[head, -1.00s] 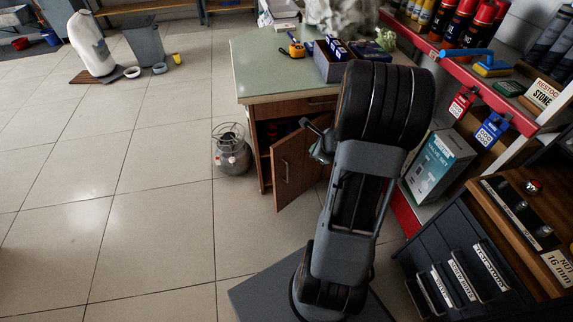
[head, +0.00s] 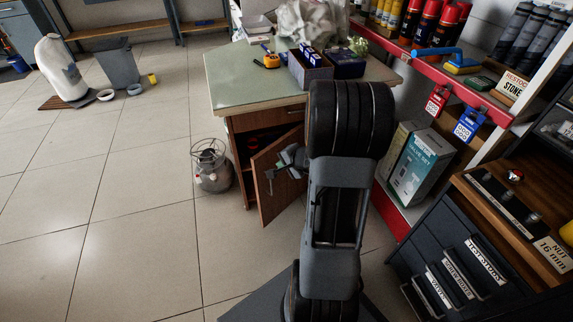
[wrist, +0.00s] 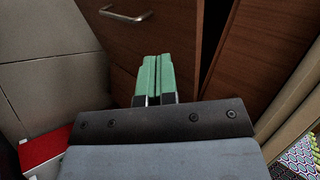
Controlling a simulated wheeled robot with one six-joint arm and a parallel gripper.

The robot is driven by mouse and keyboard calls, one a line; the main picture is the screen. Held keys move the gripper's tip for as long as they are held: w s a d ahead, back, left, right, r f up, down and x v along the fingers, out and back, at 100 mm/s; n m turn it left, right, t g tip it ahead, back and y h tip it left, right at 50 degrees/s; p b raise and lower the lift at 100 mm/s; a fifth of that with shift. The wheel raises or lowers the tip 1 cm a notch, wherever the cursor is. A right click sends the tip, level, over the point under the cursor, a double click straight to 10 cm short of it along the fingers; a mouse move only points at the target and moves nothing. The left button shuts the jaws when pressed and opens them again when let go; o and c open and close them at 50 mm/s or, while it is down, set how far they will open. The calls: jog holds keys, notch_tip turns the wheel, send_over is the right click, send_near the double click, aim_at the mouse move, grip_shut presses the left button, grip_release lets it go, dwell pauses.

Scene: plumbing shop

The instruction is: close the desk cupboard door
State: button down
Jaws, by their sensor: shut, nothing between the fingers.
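The desk (head: 221,93) has a pale green top and a wooden cupboard below. Its cupboard door (head: 273,203) stands ajar, swung out towards the front, with a dark opening (head: 243,150) to its left. In the wrist view the brown door panel (wrist: 160,28) with a metal handle (wrist: 125,14) fills the upper middle, beside a dark gap (wrist: 215,55). My gripper (head: 270,173) is at the door's outer face; its green fingers (wrist: 154,62) are together and empty, pointing at the panel. I cannot tell whether they touch it.
A round metal canister (head: 212,170) stands on the floor left of the cupboard. A valve set box (head: 420,165) and the red-edged shelf (head: 450,87) are on the right. A dark drawer unit (head: 440,240) is at the lower right.

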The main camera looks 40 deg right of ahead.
aim_at(263, 161)
jog(key=w+f, duration=0.1)
jog(key=w, duration=0.1)
jog(key=w+a+f, duration=0.1)
jog(key=w, duration=0.1)
jog(key=w+f+b, duration=0.1)
jog(key=w, duration=0.1)
jog(key=shift+w+a+f, duration=0.15)
jog(key=shift+w+f, duration=0.15)
jog(key=shift+f, duration=0.05)
jog(key=shift+w+a, duration=0.1)
jog(key=shift+w, duration=0.45)
jog(key=shift+w, duration=0.1)
